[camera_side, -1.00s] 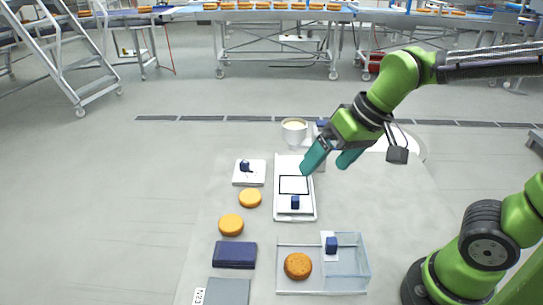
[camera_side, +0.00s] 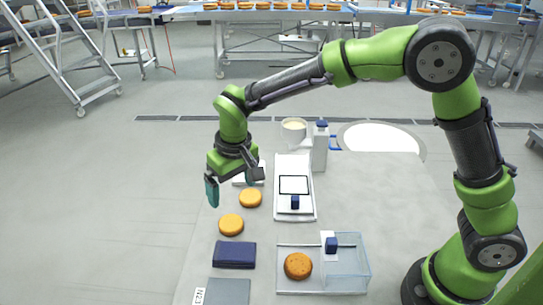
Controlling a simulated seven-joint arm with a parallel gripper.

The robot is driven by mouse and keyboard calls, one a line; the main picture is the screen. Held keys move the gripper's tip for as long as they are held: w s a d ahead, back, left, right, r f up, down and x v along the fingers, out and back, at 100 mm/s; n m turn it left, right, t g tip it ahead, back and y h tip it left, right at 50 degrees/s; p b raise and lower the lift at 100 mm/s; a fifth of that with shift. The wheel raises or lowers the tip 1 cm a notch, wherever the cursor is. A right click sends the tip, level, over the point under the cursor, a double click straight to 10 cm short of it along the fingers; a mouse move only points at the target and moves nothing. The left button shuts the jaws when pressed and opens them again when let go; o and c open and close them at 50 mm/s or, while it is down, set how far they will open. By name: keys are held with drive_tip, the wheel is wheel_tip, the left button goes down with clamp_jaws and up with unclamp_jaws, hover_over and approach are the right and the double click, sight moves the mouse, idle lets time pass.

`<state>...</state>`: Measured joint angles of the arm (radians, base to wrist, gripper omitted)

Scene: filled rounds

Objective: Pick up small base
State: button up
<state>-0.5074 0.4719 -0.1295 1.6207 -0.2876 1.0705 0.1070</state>
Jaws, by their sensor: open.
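Two plain golden round bases lie on the grey table, left of the white board (camera_side: 281,207). The farther round (camera_side: 250,198) looks slightly smaller. The nearer round (camera_side: 231,225) lies just in front and to its left. My gripper (camera_side: 231,185) is above the table near the farther round, fingers down, open and with nothing seen between them. One teal finger shows clearly at the left; the other is mostly hidden behind the wrist.
A clear tray (camera_side: 323,291) holds a browner round (camera_side: 298,266) and a clear box with a blue block (camera_side: 331,245) by it. A dark blue folded cloth (camera_side: 235,254) lies nearer.

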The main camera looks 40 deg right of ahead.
sight(231, 220)
drive_tip(key=f, duration=0.4)
drive_tip(key=w+f, duration=0.1)
drive_tip(key=f, duration=0.7)
drive_tip(key=shift+w+a, duration=0.2)
drive_tip(key=shift+w, duration=0.2)
drive_tip(key=shift+r, duration=0.1)
drive_tip(key=c, duration=0.8)
